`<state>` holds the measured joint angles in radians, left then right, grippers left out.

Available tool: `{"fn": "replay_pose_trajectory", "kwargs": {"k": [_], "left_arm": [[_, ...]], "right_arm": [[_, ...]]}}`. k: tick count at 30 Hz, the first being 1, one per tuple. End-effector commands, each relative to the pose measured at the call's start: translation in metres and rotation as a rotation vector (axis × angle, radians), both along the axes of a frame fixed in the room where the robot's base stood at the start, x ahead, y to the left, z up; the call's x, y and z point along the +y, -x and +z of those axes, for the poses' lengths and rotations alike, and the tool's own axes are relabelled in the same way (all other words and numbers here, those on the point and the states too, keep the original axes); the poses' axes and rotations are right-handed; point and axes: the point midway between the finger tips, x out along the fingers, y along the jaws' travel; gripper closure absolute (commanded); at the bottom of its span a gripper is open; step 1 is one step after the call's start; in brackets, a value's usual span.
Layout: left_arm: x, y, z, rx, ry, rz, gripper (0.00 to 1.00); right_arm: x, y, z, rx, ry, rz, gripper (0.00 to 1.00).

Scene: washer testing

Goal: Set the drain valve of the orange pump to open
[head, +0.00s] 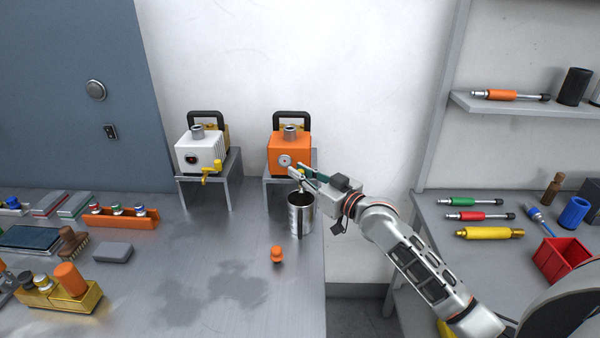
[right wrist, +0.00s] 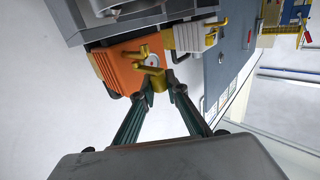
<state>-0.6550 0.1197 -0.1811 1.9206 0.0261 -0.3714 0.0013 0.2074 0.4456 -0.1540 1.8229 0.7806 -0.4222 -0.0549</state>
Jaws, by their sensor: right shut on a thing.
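The orange pump (head: 287,153) stands on a small metal stand on the grey bench, with a round dial on its front. Its yellow drain valve handle (head: 300,172) is at the lower right front, mostly hidden by my gripper in the head view. My right gripper (head: 297,174) is at the front of this pump. In the right wrist view the orange pump (right wrist: 124,62) appears upside down, and the fingertips (right wrist: 161,84) are shut on the yellow valve handle (right wrist: 147,70). I cannot tell the valve's exact setting. My left gripper is not in view.
A white pump (head: 200,153) with its own yellow valve stands to the left. A metal can (head: 300,214) stands just below my right gripper. A small orange object (head: 277,254) is on the bench.

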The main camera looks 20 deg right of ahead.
Motion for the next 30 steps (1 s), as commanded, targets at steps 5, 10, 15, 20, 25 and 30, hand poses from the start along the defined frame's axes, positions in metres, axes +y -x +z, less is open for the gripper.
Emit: {"fn": "replay_pose_trajectory", "kwargs": {"k": [5,10,15,20,25,30], "left_arm": [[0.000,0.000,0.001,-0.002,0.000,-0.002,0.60],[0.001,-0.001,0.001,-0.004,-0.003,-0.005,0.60],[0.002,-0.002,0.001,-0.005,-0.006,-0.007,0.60],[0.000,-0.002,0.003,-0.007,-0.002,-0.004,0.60],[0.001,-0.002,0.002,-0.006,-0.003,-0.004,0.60],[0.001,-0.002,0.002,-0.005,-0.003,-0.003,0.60]], "right_arm": [[-0.002,0.000,0.001,-0.002,0.002,-0.002,1.00],[-0.001,0.000,0.000,-0.001,0.002,-0.001,0.69],[-0.001,0.000,0.000,0.000,0.002,-0.001,0.69],[-0.002,0.003,-0.001,0.001,0.003,0.000,0.69],[-0.009,0.023,-0.001,0.002,0.004,0.000,0.69],[-0.019,0.054,-0.002,0.003,0.005,0.000,0.69]]}}
